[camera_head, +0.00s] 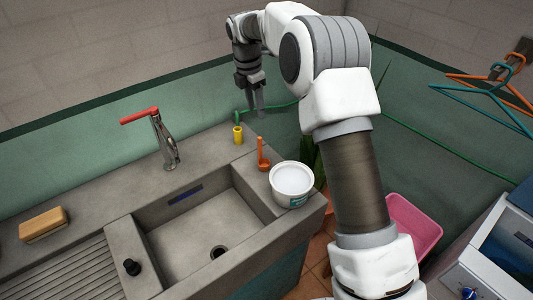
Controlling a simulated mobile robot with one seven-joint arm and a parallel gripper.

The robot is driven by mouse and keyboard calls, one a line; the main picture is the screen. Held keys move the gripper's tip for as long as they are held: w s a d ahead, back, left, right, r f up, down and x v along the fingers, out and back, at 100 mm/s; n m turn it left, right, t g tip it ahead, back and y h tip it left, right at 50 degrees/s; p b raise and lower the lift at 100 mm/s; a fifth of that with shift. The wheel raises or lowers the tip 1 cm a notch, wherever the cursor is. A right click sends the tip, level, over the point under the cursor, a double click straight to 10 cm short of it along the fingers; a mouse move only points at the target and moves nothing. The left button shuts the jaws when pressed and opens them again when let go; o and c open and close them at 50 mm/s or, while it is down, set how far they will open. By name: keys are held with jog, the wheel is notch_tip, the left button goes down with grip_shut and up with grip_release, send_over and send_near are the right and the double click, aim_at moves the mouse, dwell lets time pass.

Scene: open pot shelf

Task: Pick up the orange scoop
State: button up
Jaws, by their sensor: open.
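The orange scoop (262,155) stands roughly upright on the grey counter, its long handle pointing up and its bowl low. It is behind the sink's right corner, close to a white tub. My gripper (257,106) is open with its fingers pointing down. It appears above and slightly left of the scoop in the picture, apart from it. Nothing shows between the fingers. The exact distance in depth between gripper and scoop is hard to tell.
A white tub (292,183) stands right beside the scoop. A yellow item with a green top (238,134) stands behind it to the left. The tap with red handle (163,140) rises behind the sink basin (212,222). A pink basin (412,228) is lower right.

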aim_at(260, 138)
jog(key=f, duration=0.8)
jog(key=w+d+f, duration=0.1)
jog(key=f, duration=0.3)
jog(key=shift+w+f, duration=0.1)
jog(key=shift+f, duration=0.25)
jog(key=shift+w+d+f+p, duration=0.15)
jog(key=shift+f+p, duration=0.15)
jog(key=shift+f, duration=1.05)
jog(key=shift+w+f+p, duration=0.1)
jog(key=shift+f+p, duration=0.2)
jog(key=shift+f, duration=1)
grip_shut()
